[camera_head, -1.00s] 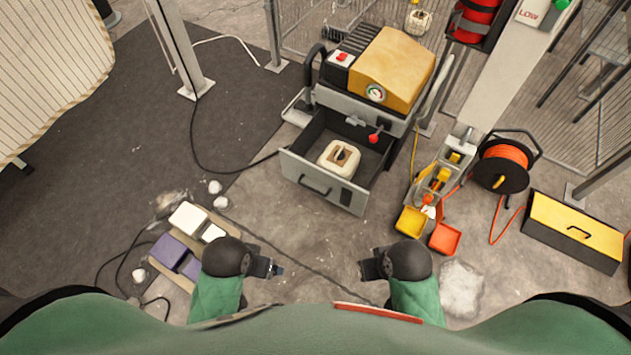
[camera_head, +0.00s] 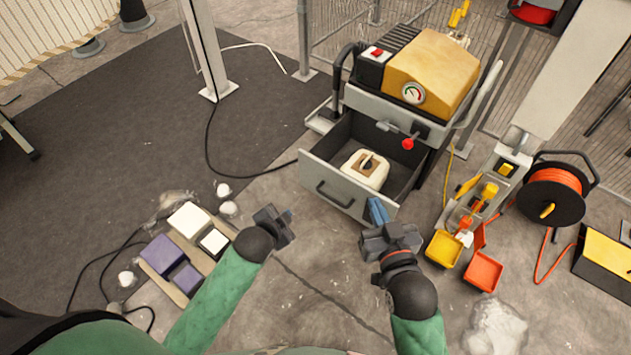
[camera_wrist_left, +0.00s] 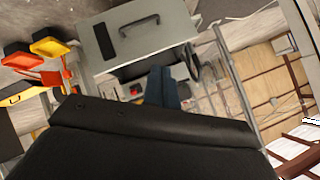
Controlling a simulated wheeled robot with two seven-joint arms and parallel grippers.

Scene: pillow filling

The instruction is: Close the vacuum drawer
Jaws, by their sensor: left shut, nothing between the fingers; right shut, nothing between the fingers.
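The vacuum drawer (camera_head: 350,198) is pulled open below the yellow-topped vacuum machine (camera_head: 430,72). Its grey front panel has a black handle (camera_head: 335,196). A cream canister (camera_head: 365,168) lies inside the drawer. My left gripper (camera_head: 288,217) is shut and empty, left of and in front of the drawer front. My right gripper (camera_head: 377,210) is shut and empty, its blue fingertips overlapping the right end of the drawer front; whether they touch it I cannot tell. In the left wrist view, the drawer front (camera_wrist_left: 170,38) appears upside down beyond my left gripper's blue fingers (camera_wrist_left: 162,82).
Yellow and orange trays (camera_head: 483,272) and an orange cable reel (camera_head: 553,192) stand to the right. White and purple blocks (camera_head: 188,220) sit on a board at the left. A black hose curves left of the drawer. Floor before the drawer is mostly clear.

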